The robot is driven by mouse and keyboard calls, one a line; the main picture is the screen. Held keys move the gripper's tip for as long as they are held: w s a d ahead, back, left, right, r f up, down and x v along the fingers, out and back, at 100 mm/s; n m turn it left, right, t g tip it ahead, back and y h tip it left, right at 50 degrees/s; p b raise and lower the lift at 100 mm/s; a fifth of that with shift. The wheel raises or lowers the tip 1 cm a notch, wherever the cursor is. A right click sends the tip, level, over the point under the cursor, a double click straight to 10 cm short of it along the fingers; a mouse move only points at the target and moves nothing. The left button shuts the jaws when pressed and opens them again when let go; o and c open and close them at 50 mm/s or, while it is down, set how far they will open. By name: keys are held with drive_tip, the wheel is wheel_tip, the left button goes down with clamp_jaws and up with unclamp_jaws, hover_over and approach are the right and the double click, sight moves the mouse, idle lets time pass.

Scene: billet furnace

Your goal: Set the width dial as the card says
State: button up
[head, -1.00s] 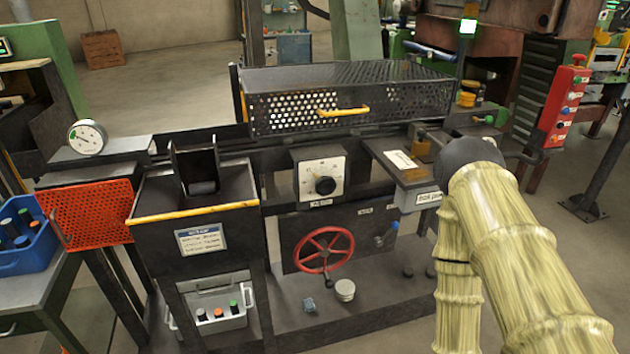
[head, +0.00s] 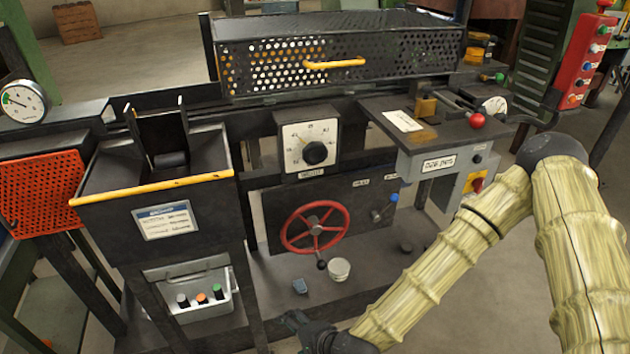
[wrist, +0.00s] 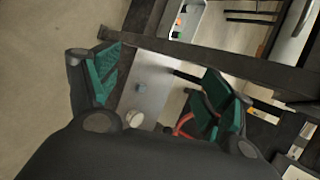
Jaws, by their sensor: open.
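The width dial (head: 315,153) is a black knob on a white square scale plate (head: 297,160), on the front of the machine below the mesh cover. The label under it is too small to read surely. A white card (head: 402,121) lies on the grey shelf to the right of the dial; its writing is not legible. My gripper (head: 297,322) is low in front of the machine, below and well apart from the dial. In the wrist view my gripper (wrist: 165,95) has its green fingers spread, with nothing between them.
A red handwheel (head: 315,227) sits below the dial. A black mesh cover (head: 335,55) with a yellow handle is above it. A red ball lever (head: 477,121) stands on the right shelf. A hopper with a yellow edge (head: 150,189) juts out at left. A cup (head: 339,269) stands on the lower deck.

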drive_tip(key=w+a+r+m+t+y+b, duration=0.1)
drive_tip(key=w+a+r+m+t+b, duration=0.2)
drive_tip(key=w+r, duration=0.4)
drive_tip(key=m+t+h+b, duration=0.2)
drive_tip(key=m+t+b, duration=0.45)
drive_tip(key=m, duration=0.65)
approach(316, 155)
drive_tip(key=f+t+p, duration=0.1)
drive_tip(key=t, duration=0.1)
drive_tip(key=x, duration=1)
drive_tip(key=shift+w+a+f, duration=0.2)
drive_tip(key=shift+f, duration=0.15)
drive_tip(key=c, duration=1)
